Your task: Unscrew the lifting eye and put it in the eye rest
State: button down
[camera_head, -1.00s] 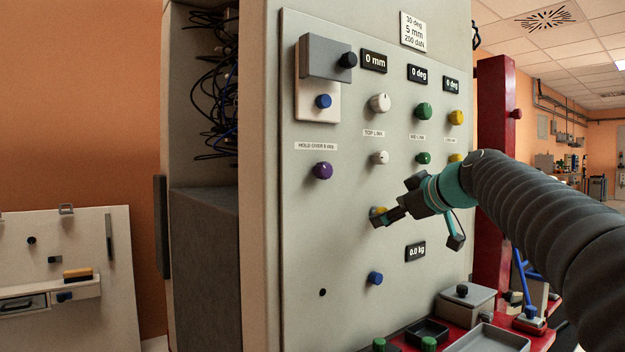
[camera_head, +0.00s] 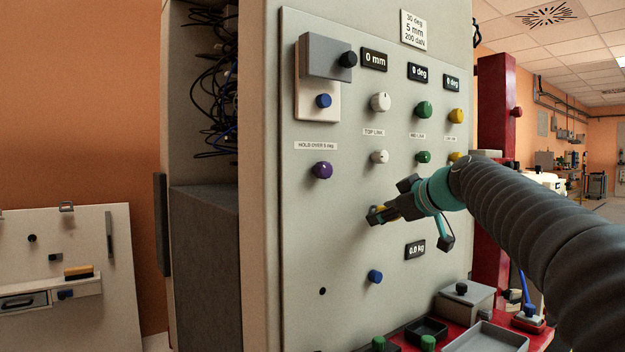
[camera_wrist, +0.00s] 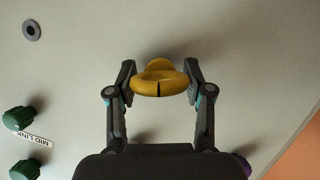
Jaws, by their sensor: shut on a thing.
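The lifting eye is a yellow ring with a dark mark. It shows in the wrist view (camera_wrist: 160,82) between the two fingertips of my gripper (camera_wrist: 160,80), which is shut on it. In the head view, my gripper (camera_head: 378,214) is at the panel (camera_head: 300,235), and a bit of the yellow eye (camera_head: 382,209) shows between the fingers. The eye is at or very near the panel face; I cannot tell whether it still touches it. I cannot tell which item is the eye rest.
Knobs surround the gripper: a purple knob (camera_head: 322,170) to the left, a blue knob (camera_head: 375,277) below and a white knob (camera_head: 379,157) above. Below are a black tray (camera_head: 426,331), a grey tray (camera_head: 490,340) and a grey box (camera_head: 465,300) on a red surface.

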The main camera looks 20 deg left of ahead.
jog(key=shift+s+d+f+b, duration=0.1)
jog(key=shift+s+d+b, duration=0.4)
jog(key=shift+d+b, duration=0.2)
jog(key=shift+s+d+b, duration=0.5)
jog(key=shift+d+b, duration=0.05)
jog(key=shift+d, duration=0.1)
jog(key=shift+s+d+b, duration=0.7)
jog(key=shift+s+d, duration=0.2)
jog(key=shift+d, duration=0.2)
jog(key=shift+a, duration=0.1)
jog(key=w+a+p, duration=0.2)
jog(key=shift+w+a+r+p, duration=0.1)
jog(key=shift+a+r+p, duration=0.2)
jog(key=shift+a, duration=0.05)
jog(key=shift+w+a+f+p, duration=0.15)
jog(key=shift+w+a+p, duration=0.25)
jog(key=shift+w+a, duration=0.3)
jog(key=shift+s, duration=0.1)
